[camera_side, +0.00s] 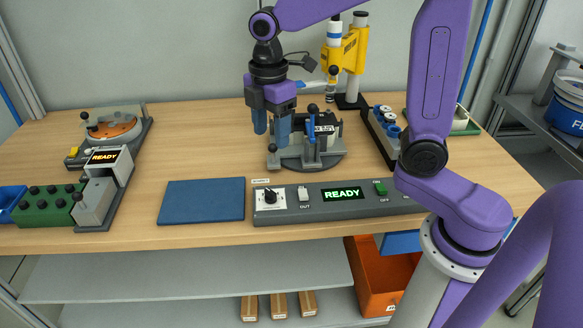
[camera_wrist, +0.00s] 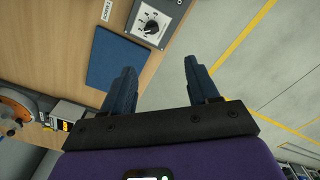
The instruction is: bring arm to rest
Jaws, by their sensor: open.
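My gripper (camera_side: 270,122) hangs over the bench in the side view, fingers pointing down, in front of the grey fixture with the blue clamp. Its two blue fingers are apart, with nothing visible between them. In the wrist view my gripper (camera_wrist: 158,75) shows both fingers spread, with the bench edge and floor beyond. My purple arm reaches in from the right, bent above the bench.
A grey fixture (camera_side: 290,158) stands close behind the fingers. A control panel (camera_side: 300,212) reading READY lies along the front edge, beside a blue mat (camera_side: 202,200). A yellow tool stand (camera_side: 343,50) rises behind. A green block (camera_side: 45,207) stands at left.

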